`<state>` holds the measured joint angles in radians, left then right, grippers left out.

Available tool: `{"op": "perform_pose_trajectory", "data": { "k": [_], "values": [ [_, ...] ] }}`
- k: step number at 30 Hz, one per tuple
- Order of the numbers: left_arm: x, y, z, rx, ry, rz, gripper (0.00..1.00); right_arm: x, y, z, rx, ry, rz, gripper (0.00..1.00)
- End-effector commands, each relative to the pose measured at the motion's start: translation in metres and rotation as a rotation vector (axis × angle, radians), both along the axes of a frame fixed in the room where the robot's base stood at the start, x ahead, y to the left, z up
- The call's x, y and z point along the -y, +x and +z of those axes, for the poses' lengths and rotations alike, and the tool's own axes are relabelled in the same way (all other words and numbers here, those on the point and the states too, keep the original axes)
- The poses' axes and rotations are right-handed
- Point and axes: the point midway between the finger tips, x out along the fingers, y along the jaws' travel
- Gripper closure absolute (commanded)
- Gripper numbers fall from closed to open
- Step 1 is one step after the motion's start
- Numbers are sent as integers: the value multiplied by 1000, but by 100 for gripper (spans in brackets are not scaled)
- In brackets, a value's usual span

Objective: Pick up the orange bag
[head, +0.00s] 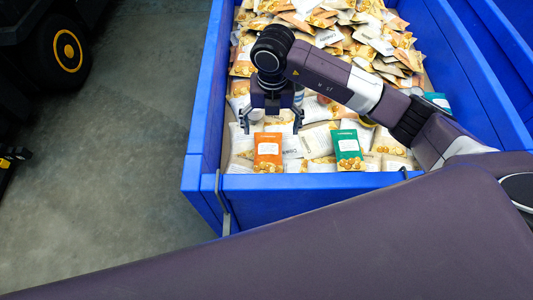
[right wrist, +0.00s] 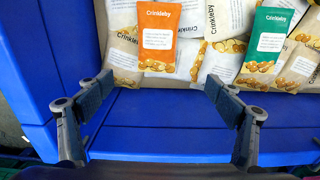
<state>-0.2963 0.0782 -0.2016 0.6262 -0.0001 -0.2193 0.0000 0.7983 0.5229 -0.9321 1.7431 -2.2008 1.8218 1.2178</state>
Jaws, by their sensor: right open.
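The orange bag (head: 268,152) lies in the near left part of the blue bin, on top of white bags. In the right wrist view the orange bag (right wrist: 158,49) lies flat, with a white label and the word "Crinkleby". My right gripper (head: 271,126) is above the bin, close to the orange bag in the head view. In the right wrist view the right gripper (right wrist: 160,92) has its fingers spread wide with nothing between them, and the bag lies beyond the fingertips. My left gripper is in neither view.
The blue bin (head: 204,100) has high walls; its near wall (right wrist: 160,140) runs under the right fingers in the wrist view. A green bag (head: 347,148) lies to the right of the orange one. Many other bags are heaped at the back. Grey floor (head: 130,130) is clear at left.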

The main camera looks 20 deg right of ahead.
Motion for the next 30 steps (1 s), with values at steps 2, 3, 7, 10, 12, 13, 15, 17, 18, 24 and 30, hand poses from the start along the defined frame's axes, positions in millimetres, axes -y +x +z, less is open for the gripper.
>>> {"op": "perform_pose_trajectory", "data": {
  "k": [2, 3, 7, 10, 12, 13, 15, 17, 18, 24, 30],
  "values": [
    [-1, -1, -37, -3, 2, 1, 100, 0, 0, -37, -1, 0, 0, 15],
    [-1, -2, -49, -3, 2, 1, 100, 0, 0, -49, -1, 0, 0, 15],
    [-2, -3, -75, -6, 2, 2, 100, 0, 0, -75, 0, 0, 0, 15],
    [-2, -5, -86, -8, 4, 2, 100, 0, 0, -85, 0, 0, 0, 15],
    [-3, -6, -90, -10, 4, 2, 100, 0, 0, -89, 0, 0, 0, 15],
    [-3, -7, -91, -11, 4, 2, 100, 0, 0, -91, 0, 0, 0, 15],
    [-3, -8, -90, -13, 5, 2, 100, 0, 0, -95, -2, 1, -1, 15],
    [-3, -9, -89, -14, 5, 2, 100, 0, -1, -101, -4, 0, -1, 15],
    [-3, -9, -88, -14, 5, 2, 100, -1, -1, -105, -4, 0, -2, 15],
    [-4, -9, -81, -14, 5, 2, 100, -3, -2, -127, -4, -1, -1, 15],
    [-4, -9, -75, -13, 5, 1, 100, -6, -2, -157, -3, -1, -1, 15]
  ]
}}
